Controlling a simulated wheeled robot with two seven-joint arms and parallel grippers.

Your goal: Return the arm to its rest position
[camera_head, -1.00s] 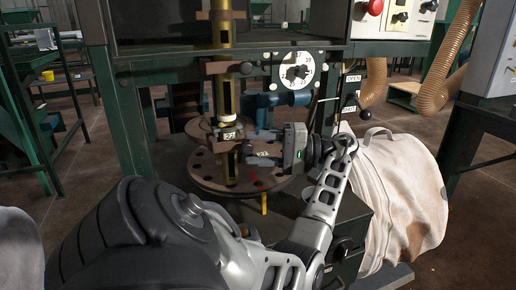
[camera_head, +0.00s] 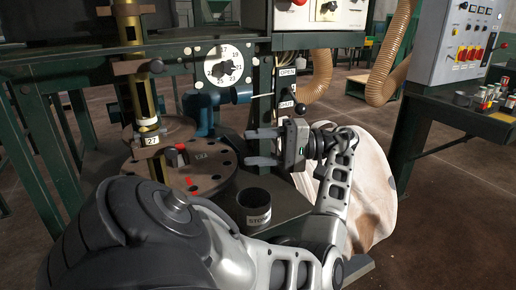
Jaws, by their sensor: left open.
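My left gripper (camera_head: 264,147) is open, with its two fingers pointing left and nothing between them. It is above and to the right of the round flange plate (camera_head: 205,178), clear of the brass column (camera_head: 139,85) that stands on it. My left arm (camera_head: 340,175) is bent, its forearm running up from the bottom of the picture to the wrist. A dark cup (camera_head: 255,208) with a label stands below the gripper. My right gripper is not in view.
A white bulk bag (camera_head: 368,195) hangs close behind and right of my left forearm. A dial (camera_head: 224,66) and an OPEN/SHUT lever (camera_head: 299,108) are on the green frame behind the gripper. A control cabinet (camera_head: 460,45) stands at the right. Open floor (camera_head: 455,215) lies between.

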